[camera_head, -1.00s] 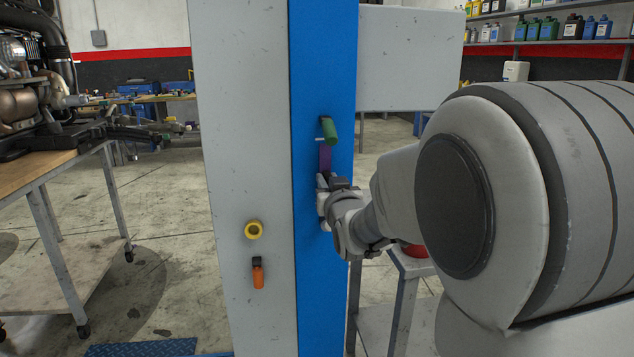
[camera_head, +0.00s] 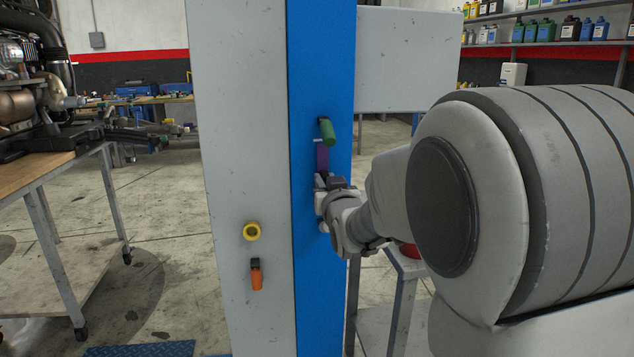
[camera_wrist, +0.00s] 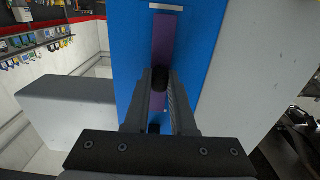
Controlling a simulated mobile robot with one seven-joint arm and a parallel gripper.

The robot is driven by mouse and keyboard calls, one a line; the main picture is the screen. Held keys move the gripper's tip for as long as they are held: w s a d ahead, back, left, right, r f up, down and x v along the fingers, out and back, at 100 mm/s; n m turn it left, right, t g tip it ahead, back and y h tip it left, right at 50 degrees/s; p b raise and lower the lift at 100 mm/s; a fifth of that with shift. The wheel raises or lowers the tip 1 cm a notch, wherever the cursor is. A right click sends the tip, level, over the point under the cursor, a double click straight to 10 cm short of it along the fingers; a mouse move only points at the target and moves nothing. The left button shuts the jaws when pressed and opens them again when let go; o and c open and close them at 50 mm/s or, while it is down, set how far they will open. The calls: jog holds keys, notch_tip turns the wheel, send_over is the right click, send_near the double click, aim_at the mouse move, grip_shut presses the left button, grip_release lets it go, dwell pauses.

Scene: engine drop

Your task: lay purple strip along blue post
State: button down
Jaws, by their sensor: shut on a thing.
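The blue post (camera_head: 308,285) stands upright in the middle of the head view, and its blue face fills the middle of the wrist view (camera_wrist: 203,50). The purple strip (camera_head: 321,156) is upright against or just in front of the blue face, below a green handle. In the wrist view the purple strip (camera_wrist: 164,35) runs lengthwise along the post, its far end near a pale bar (camera_wrist: 166,7). My gripper (camera_head: 322,183) is shut on the strip's lower part; it also shows in the wrist view (camera_wrist: 160,78). The fingers hide part of the strip, and I cannot tell whether it touches the post.
The green handle (camera_head: 327,132) sticks out from the post. A yellow ring-shaped knob (camera_head: 251,231) and an orange handle (camera_head: 256,274) are on the grey side at left. A grey box (camera_head: 408,60) stands out right of the post. A wheeled workbench (camera_head: 45,190) is at far left.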

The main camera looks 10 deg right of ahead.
dwell(0.4)
jog(key=c, duration=0.7)
grip_release()
jog(key=shift+s+b, duration=1.1)
jog(key=shift+s, duration=7.6)
